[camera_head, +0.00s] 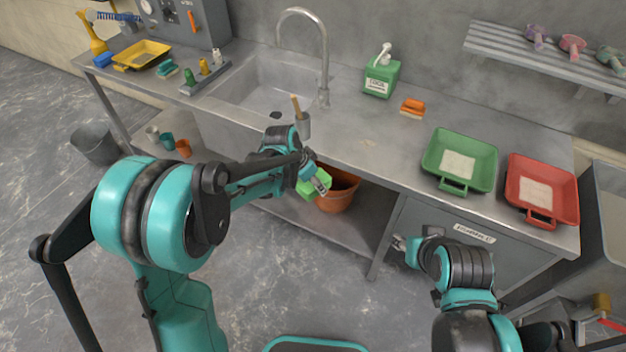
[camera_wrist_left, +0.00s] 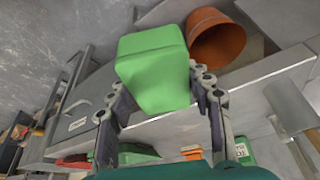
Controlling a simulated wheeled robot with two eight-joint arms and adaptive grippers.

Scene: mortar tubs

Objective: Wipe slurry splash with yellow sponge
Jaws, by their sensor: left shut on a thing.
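My left gripper (camera_head: 318,184) is shut on a green block (camera_wrist_left: 153,68), which tapers and has smooth faces. It holds the block in the air in front of the counter edge, above the orange bucket in the head view. In the left wrist view both fingers of the left gripper (camera_wrist_left: 165,95) flank the block. My right gripper (camera_head: 400,243) is low in front of the cabinet, and its finger opening is too small to judge. I cannot make out a yellow sponge. A small dark spot (camera_head: 275,115) shows by the sink; I cannot tell whether it is slurry.
The sink (camera_head: 262,85) with its tall tap is at the back. A green soap dispenser (camera_head: 381,78) and an orange-topped block (camera_head: 412,107) stand right of it. Green (camera_head: 485,165) and red (camera_head: 566,202) tubs sit at the right. An orange bucket (camera_head: 338,198) stands below the counter.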

